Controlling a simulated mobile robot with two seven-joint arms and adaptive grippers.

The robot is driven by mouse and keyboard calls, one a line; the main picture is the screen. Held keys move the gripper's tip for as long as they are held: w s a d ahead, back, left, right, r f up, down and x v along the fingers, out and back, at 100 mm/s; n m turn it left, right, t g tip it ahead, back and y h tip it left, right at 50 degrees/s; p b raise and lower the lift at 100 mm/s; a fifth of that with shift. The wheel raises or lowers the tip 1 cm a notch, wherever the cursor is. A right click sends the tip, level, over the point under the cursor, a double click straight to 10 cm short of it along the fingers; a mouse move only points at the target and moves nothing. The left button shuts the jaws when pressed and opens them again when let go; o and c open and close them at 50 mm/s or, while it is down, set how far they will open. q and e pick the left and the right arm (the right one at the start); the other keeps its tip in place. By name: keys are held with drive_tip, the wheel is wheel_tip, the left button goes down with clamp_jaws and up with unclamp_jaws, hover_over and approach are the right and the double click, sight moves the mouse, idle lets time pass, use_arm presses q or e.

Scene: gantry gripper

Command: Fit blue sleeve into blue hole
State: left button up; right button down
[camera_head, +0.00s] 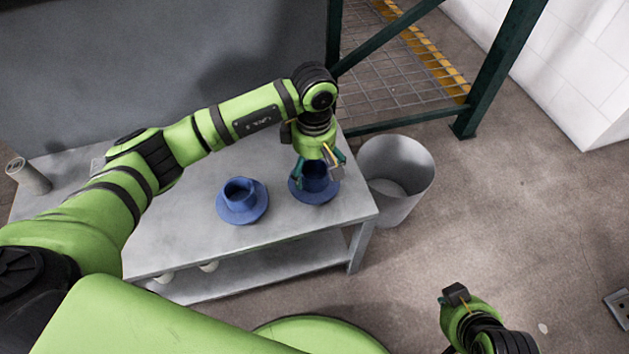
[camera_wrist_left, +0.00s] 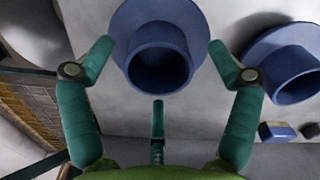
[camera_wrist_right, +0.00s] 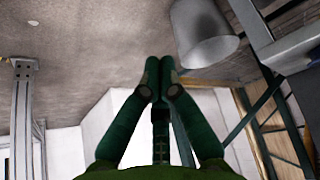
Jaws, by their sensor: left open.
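Two blue flanged round pieces stand upright on the grey table; I cannot tell for sure which is the sleeve and which has the hole. The right blue piece (camera_head: 311,192) is directly below my left gripper (camera_head: 320,168). In the left wrist view this blue piece (camera_wrist_left: 158,62) shows its open round mouth between the fingers. My left gripper (camera_wrist_left: 160,50) is open, with a finger on either side of it. The left blue piece (camera_head: 241,201) stands apart and also shows in the left wrist view (camera_wrist_left: 292,72). My right gripper (camera_head: 455,298) is shut and empty, its fingertips together (camera_wrist_right: 159,68).
A grey bin (camera_head: 409,197) stands on the floor beside the table's right end. A grey cylinder (camera_head: 29,177) is at the table's far left. A small blue block (camera_wrist_left: 278,131) shows in the left wrist view. A green frame (camera_head: 492,75) stands behind; the floor at right is mostly clear.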

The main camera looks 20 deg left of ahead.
sight(315, 174)
use_arm(q)
wheel_tip(315, 174, down, 3)
drive_tip(key=shift+w+d+f, duration=0.1)
use_arm(e)
drive_tip(key=w, duration=0.1)
drive_tip(key=w+a+r+t, duration=0.1)
drive_tip(key=w+r+t, duration=0.1)
drive_tip(key=w, duration=0.1)
drive_tip(key=shift+a+r+y, duration=0.15)
drive_tip(key=shift+a+y, duration=0.15)
use_arm(q)
drive_tip(key=shift+c, duration=0.4)
drive_tip(key=c, duration=1.3)
drive_tip(key=shift+r, duration=0.2)
